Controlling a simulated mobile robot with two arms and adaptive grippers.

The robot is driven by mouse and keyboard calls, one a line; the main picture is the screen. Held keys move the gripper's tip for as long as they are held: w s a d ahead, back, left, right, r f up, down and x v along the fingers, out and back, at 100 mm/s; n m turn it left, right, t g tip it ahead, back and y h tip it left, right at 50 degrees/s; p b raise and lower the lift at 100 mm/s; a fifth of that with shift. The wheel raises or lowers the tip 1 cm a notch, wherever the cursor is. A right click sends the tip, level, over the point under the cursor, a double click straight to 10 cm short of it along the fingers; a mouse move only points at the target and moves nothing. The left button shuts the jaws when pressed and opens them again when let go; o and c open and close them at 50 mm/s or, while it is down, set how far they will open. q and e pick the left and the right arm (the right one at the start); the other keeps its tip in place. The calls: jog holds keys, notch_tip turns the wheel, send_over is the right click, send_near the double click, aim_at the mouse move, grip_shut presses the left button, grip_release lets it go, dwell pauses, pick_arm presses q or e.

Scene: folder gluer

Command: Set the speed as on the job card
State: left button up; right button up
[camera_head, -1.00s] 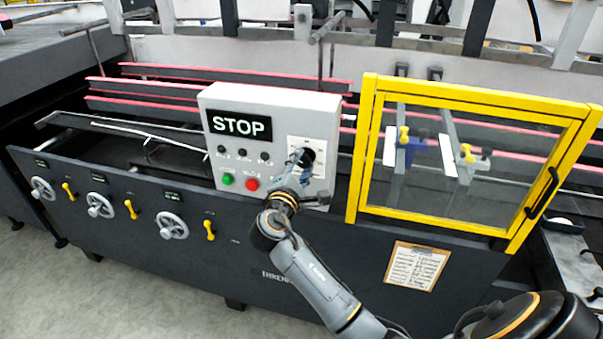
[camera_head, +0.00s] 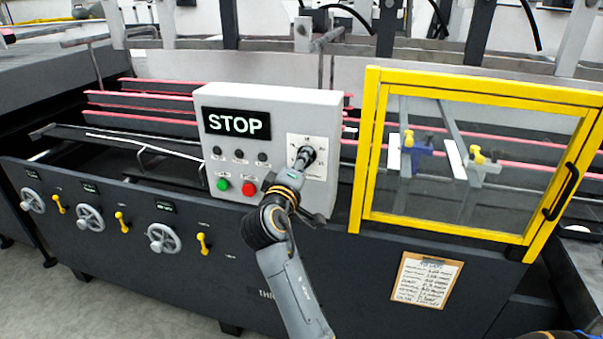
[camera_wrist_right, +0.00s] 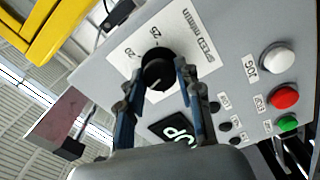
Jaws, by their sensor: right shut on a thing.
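The black speed knob (camera_wrist_right: 158,68) sits on a white dial plate labelled "SPEED m/min" in the right wrist view. My right gripper (camera_wrist_right: 157,80) is shut on the knob, one finger on each side. In the head view the gripper (camera_head: 304,158) is at the dial plate (camera_head: 318,146) on the grey control box (camera_head: 270,105); my wrist partly covers this area. The exact dial setting cannot be read. The job card (camera_head: 427,280) hangs on a brown clipboard on the machine front; its writing is too small to read. My left gripper is out of view.
A display (camera_head: 237,124) on the box reads STOP. A green button (camera_head: 223,184) and a red button (camera_head: 249,188) are left of my wrist. A yellow-framed guard (camera_head: 369,150) stands close on the right. Handwheels (camera_head: 164,238) and yellow levers line the front.

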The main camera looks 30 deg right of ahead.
jog(key=shift+f+m+b, duration=0.1)
jog(key=shift+m+b, duration=0.6)
jog(key=shift+m, duration=0.3)
jog(key=o, duration=1.2)
jog(key=shift+c, duration=0.2)
jog(key=r, duration=1)
jog(key=shift+s, duration=0.25)
jog(key=shift+w, duration=0.3)
jog(key=shift+s, duration=0.15)
